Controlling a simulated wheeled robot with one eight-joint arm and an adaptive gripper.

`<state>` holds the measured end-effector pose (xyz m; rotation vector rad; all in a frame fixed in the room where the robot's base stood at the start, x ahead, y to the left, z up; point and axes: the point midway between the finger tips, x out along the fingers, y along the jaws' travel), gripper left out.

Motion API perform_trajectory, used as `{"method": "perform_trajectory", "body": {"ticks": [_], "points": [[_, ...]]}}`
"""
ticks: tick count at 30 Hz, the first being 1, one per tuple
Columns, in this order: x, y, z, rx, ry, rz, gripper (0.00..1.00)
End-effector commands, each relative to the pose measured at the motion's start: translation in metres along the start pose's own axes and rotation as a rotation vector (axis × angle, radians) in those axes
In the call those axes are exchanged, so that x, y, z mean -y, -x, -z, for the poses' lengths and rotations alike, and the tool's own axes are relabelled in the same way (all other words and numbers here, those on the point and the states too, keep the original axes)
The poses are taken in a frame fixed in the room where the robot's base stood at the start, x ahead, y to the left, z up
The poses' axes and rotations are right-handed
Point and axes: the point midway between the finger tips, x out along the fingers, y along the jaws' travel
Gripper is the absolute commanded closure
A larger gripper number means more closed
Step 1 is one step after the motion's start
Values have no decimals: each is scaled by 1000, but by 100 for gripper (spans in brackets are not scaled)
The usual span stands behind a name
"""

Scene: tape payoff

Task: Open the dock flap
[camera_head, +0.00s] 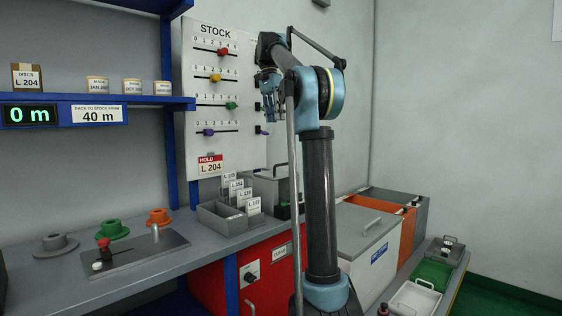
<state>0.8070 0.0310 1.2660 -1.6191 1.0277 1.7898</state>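No flap is clearly marked as the dock flap. A white box (350,262) with a blue label I cannot read has a light grey lid (360,228) with a bar handle; the lid looks closed. My gripper (270,112) hangs folded high in front of the stock board, apart from all these boxes. It is small and dark here, so its opening is unclear. My arm hides part of the bench and the boxes behind it.
The stock board (215,140) carries coloured sliders. A red cabinet (207,280) is below. Green (434,273) and white (415,299) trays lie at lower right.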

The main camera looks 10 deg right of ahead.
Motion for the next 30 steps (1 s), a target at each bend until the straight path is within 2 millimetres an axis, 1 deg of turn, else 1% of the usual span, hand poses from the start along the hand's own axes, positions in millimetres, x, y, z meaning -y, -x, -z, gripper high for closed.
{"method": "perform_trajectory", "body": {"ticks": [4,8,17,30], "points": [[2,-3,1,1,-8,-3,70],[1,-16,1,1,-8,-3,70],[0,-61,1,1,-7,-2,70],[1,-134,1,1,-7,-2,70]]}}
